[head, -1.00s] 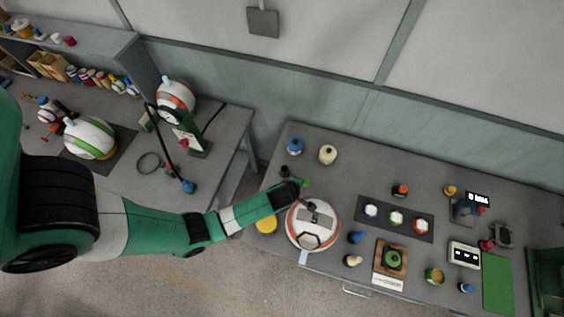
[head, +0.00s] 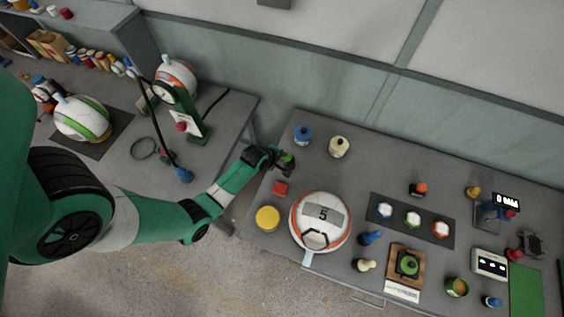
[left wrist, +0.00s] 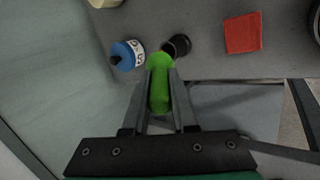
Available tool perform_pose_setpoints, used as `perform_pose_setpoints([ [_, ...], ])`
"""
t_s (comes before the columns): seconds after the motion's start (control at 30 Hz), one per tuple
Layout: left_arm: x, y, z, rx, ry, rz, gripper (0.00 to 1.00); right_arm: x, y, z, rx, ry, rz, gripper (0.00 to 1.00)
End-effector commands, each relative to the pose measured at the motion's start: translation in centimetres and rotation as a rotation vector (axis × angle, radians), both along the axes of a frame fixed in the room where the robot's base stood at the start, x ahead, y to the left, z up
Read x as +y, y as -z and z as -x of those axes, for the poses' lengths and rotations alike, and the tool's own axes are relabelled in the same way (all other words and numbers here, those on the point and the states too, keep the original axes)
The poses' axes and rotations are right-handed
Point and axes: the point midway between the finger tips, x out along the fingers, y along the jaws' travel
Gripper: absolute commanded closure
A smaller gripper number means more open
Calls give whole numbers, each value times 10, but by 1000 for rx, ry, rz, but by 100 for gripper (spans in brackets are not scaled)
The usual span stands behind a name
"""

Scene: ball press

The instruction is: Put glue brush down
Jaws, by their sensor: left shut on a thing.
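My left gripper (head: 286,163) is shut on the green-handled glue brush (left wrist: 160,82), at the left end of the right-hand table. The green handle lies between the two fingers in the left wrist view. A small black cup (left wrist: 178,46) is just beyond the handle's far end; I cannot tell whether the brush touches it or enters it. The brush's bristles are hidden. In the head view the arm covers most of the brush and cup. My right gripper is not in view.
A blue bottle (head: 303,134) and a cream bottle (head: 339,146) stand behind the gripper. A red block (head: 280,188), a yellow disc (head: 267,218) and a white-and-orange ball (head: 320,221) marked 5 are in front. Bare table lies between bottles and ball.

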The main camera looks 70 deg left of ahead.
Motion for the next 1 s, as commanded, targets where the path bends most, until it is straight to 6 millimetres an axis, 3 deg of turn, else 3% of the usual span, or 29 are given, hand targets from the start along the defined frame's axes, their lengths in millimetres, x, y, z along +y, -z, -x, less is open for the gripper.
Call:
perform_pose_setpoints([
  [0.03, 0, 15, 0, 2, -1, 2, 100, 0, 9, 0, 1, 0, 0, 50],
  [0.13, 0, 29, 0, 2, 0, 2, 100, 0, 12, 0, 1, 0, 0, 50],
  [0.53, -1, 36, 0, 0, -1, 0, 100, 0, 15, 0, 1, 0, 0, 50],
  [0.57, -1, 36, 0, 0, -1, 0, 73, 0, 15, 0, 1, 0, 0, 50],
  [0.7, -1, 34, 0, 0, -1, 0, 48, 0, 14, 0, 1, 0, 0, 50],
  [1.0, -1, 33, 0, 0, -1, 0, 45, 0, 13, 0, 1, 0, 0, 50],
])
